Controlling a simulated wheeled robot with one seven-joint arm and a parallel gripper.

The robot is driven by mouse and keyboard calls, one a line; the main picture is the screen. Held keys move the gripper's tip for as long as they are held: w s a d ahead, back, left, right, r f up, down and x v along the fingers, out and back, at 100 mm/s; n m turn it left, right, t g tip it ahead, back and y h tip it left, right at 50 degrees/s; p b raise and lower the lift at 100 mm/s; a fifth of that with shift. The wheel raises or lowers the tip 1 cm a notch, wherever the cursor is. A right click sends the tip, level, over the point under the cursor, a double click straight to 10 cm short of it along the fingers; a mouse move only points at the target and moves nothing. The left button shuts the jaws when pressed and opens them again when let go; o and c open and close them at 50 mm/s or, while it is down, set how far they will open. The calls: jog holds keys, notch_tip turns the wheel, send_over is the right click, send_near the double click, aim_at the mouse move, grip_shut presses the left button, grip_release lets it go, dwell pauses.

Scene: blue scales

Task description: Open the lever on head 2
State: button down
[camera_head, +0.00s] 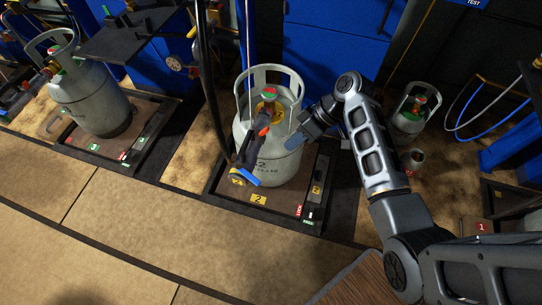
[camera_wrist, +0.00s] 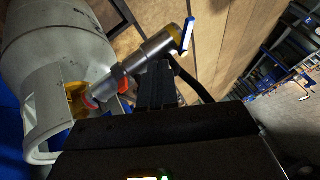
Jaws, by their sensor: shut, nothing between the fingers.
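A grey gas cylinder (camera_head: 256,140) stands upright at the centre of the head view, on the scale platform with the yellow "2" label (camera_head: 258,198). Filling head 2 (camera_head: 250,147) is attached to its valve and slants down to the front left. Its blue lever (camera_head: 246,176) is at the lower end; in the wrist view the lever (camera_wrist: 187,36) sticks out from the far end of the metal head (camera_wrist: 147,52). My gripper (camera_head: 294,140) is at the right side of the cylinder top. In the wrist view its shut, empty fingers (camera_wrist: 155,82) are beside the head, apart from the lever.
A dark hose (camera_head: 208,70) hangs left of the cylinder. Another cylinder (camera_head: 93,95) stands on a scale at the left. A smaller cylinder (camera_head: 409,112) and a can (camera_head: 413,160) stand at the right. The floor (camera_head: 130,215) in front is clear.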

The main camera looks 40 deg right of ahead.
aim_at(255, 182)
jog(key=w+a+f, duration=0.1)
jog(key=a+f, duration=0.7)
jog(key=a, duration=0.1)
jog(key=shift+w+a, duration=0.15)
jog(key=shift+w, duration=0.1)
jog(key=shift+s+a+r+m+t+p, duration=0.1)
jog(key=shift+s+a+m+t+p, duration=0.2)
jog(key=shift+m, duration=0.2)
jog(key=a+m+p, duration=0.1)
jog(key=s+m+t+h+p, duration=0.1)
jog(key=m+p, duration=0.1)
jog(key=shift+a+r+h, duration=0.15)
jog(key=shift+a+h, duration=0.15)
jog(key=shift+a, duration=0.1)
jog(key=a+m+p, duration=0.1)
jog(key=m+t+h+p, duration=0.1)
jog(key=shift+s+a+m+t, duration=0.2)
jog(key=shift+a+m+t, duration=0.1)
jog(key=shift+a, duration=0.1)
jog(key=shift+w+a+f+m+t+h+p, duration=0.15)
jog(key=shift+a+m+h+p, duration=0.25)
jog(key=shift+a, duration=0.3)
jog(key=shift+w+a+m+t+h+p, duration=0.1)
jog(key=shift+w+a+m+h+p, duration=0.1)
jog(key=shift+a+m+p, duration=0.4)
jog(key=shift+w+a+f+m+t+h+p, duration=0.15)
jog(key=shift+a+m+h+p, duration=0.15)
jog(key=shift+a, duration=0.55)
jog(key=shift+a+r, duration=0.1)
jog(key=shift+a, duration=0.05)
